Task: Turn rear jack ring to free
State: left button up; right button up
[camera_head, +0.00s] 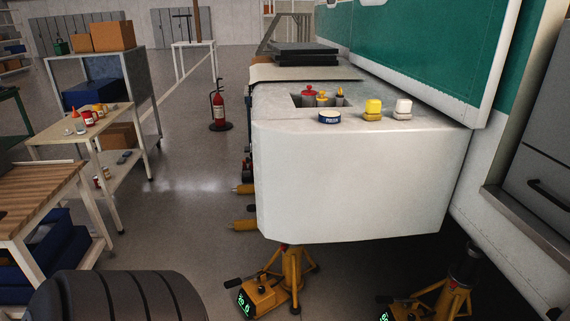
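Two yellow tripod jacks stand on the floor below the white helicopter body. One jack (292,268) is under the white nose-like box, with its upper end hidden behind the box. The other jack (452,300) is at the lower right, cut by the bottom edge, with a dark cylindrical upper part (467,264). Each has a pump unit with a dark lever and a green lit display; the left display (244,303) is tilted and hard to read. I cannot tell which jack is the rear one, nor make out a ring's setting. Neither of my grippers is in view.
The white body section (350,185) overhangs the jacks and carries a blue tin (329,117) and yellow and white caps. A dark grooved rounded object (115,297) fills the lower left. A wooden-topped bench (35,190) stands left. Floor between bench and body is open, with a fire extinguisher (218,108) farther back.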

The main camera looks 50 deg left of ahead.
aim_at(284, 247)
jog(key=u, duration=1.6)
